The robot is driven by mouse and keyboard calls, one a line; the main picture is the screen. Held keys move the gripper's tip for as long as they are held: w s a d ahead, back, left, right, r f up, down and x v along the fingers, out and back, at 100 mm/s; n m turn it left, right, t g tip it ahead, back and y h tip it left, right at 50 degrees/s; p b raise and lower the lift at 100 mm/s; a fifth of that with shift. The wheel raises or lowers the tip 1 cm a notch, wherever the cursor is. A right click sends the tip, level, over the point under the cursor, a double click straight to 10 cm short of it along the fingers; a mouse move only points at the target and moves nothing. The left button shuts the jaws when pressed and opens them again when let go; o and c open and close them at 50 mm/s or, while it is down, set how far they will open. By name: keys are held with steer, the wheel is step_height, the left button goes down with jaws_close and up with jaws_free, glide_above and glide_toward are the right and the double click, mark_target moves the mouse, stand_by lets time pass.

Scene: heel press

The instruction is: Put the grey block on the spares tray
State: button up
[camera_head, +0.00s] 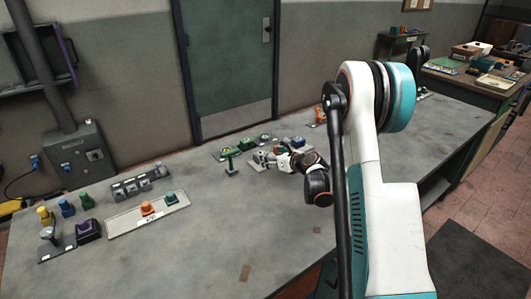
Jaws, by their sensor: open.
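My gripper (265,161) is open, low over the middle of the workbench, beside a small pale plate (256,156). A grey block cannot be singled out with certainty; small grey pieces near my gripper are partly hidden by it and too small to read. A long pale tray (125,225) with a label on its front edge lies at the left of the bench. It holds an orange block (147,208) and a teal block (171,198). Its label is not legible, so I cannot tell whether it is the spares tray.
A grey rack (140,186) lies behind the pale tray. The bench front (200,255) is mostly clear.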

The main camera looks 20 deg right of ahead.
steer(key=shift+v, duration=1.75)
